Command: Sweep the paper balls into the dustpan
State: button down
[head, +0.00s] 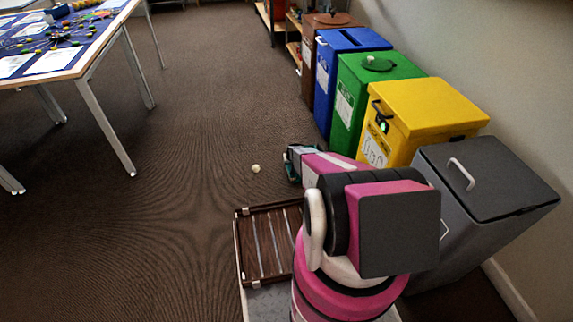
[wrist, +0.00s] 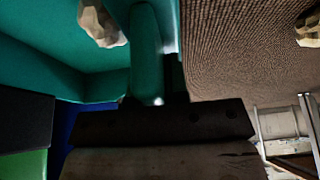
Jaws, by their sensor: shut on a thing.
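The teal dustpan (wrist: 40,52) fills the upper left of the wrist view, and a small part of it shows in the head view (head: 291,166). My gripper (wrist: 158,100) is shut on what looks like its teal handle, with the jaws only partly in view. One crumpled whitish paper ball (wrist: 100,22) shows against the dustpan, seemingly inside it. Another paper ball (head: 256,168) lies on the carpet just left of my gripper in the head view; a ball cut by the right edge of the wrist view (wrist: 308,28) also lies on carpet. I cannot make out a brush.
Grey (head: 490,185), yellow (head: 430,100), green (head: 380,68), blue (head: 352,40) and brown bins line the right wall. A table (head: 85,62) with cards stands at the upper left. The brown carpet (head: 190,120) between them is clear.

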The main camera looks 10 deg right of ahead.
jog(key=shift+d, duration=2.9)
jog(key=shift+d+r, duration=0.1)
jog(key=shift+r, duration=0.15)
notch_tip(320, 180, up, 6)
jog(key=a, duration=0.1)
jog(key=shift+a, duration=0.2)
